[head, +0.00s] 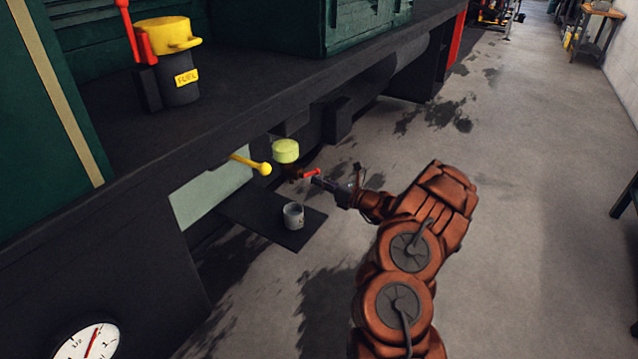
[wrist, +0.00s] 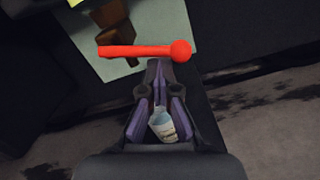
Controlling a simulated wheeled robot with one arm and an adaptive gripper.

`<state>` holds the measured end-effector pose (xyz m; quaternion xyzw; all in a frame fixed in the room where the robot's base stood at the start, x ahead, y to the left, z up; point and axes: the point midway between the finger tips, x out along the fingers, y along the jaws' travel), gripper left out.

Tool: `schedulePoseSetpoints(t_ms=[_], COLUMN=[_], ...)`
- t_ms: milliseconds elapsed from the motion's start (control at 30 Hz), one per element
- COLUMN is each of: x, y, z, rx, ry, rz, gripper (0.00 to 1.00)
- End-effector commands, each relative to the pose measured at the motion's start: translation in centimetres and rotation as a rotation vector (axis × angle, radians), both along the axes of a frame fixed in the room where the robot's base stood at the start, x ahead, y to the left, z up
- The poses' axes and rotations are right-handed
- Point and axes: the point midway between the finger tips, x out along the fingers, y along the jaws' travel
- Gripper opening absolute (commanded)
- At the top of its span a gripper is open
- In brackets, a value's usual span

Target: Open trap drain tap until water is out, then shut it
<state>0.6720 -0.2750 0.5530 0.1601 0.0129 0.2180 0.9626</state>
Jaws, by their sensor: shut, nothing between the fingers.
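The trap's drain tap has a red lever (head: 311,173) with a ball end. In the wrist view the lever (wrist: 145,51) lies roughly crosswise, just beyond my fingertips. The trap (head: 285,151), with a pale yellow-green top, sits above it under the running board. My gripper (head: 317,182) is shut and empty close beside the lever; I cannot tell whether it touches. In the wrist view my gripper (wrist: 158,64) points at the lever near its ball end. A small grey cup (head: 293,216) stands below; its contents are unclear. I see no water stream.
The cup stands on a dark flat plate (head: 262,222). A yellow ball-ended lever (head: 254,165) sticks out left of the trap. A gauge (head: 88,342) is at lower left. Concrete floor (head: 535,180) is open to the right.

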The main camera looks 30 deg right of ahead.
Motion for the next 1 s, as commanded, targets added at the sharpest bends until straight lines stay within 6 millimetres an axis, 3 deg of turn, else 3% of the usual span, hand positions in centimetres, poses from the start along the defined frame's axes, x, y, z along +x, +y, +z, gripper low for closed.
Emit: schedulePoseSetpoints(t_ms=[1000], x=[0.5], y=[-0.7], z=[1.7], rx=[-0.301], ry=[-0.15], rz=[0.001], gripper=[0.0])
